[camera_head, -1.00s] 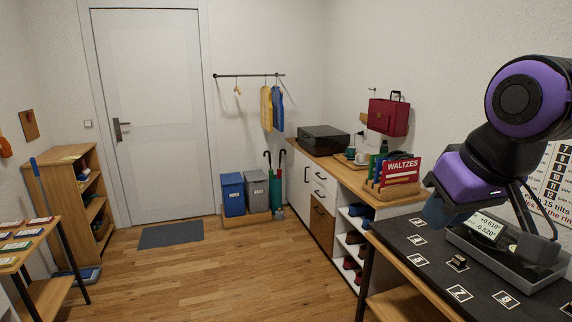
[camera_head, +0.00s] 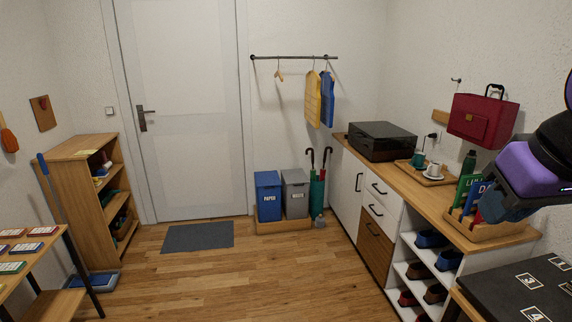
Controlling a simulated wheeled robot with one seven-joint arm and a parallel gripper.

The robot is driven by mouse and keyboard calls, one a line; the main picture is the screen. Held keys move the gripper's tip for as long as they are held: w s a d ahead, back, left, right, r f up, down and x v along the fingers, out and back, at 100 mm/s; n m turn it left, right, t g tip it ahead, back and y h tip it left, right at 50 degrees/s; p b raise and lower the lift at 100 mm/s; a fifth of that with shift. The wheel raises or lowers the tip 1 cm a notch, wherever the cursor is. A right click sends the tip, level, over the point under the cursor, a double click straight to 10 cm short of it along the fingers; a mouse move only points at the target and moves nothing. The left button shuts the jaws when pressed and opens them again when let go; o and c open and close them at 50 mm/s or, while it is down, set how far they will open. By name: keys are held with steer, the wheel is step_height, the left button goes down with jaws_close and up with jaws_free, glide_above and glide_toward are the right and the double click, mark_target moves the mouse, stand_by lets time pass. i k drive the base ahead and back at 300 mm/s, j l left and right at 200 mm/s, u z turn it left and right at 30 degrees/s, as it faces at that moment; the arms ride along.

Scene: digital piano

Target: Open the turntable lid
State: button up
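The turntable (camera_head: 381,142) is a dark box with a dark, see-through lid. It sits at the far end of the wooden counter (camera_head: 400,178) against the right wall, and its lid looks shut. My arm, purple and black, enters at the right edge of the view, well nearer than the turntable and apart from it. My gripper (camera_head: 505,212) is partly seen near the book rack, and its fingers are not clear enough to tell open from shut.
A tray (camera_head: 442,178) with cups stands beside the turntable on the counter. Nearer are a bottle (camera_head: 469,163) and a book rack (camera_head: 490,229). A red case (camera_head: 481,118) hangs on the wall. Bins (camera_head: 268,195) stand by the counter's far end. The wooden floor (camera_head: 270,280) is clear.

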mark_target(366, 131)
steer(key=i, duration=3.55)
steer(key=i+j+z, duration=0.1)
steer(key=i+z, duration=0.35)
steer(key=i, duration=0.05)
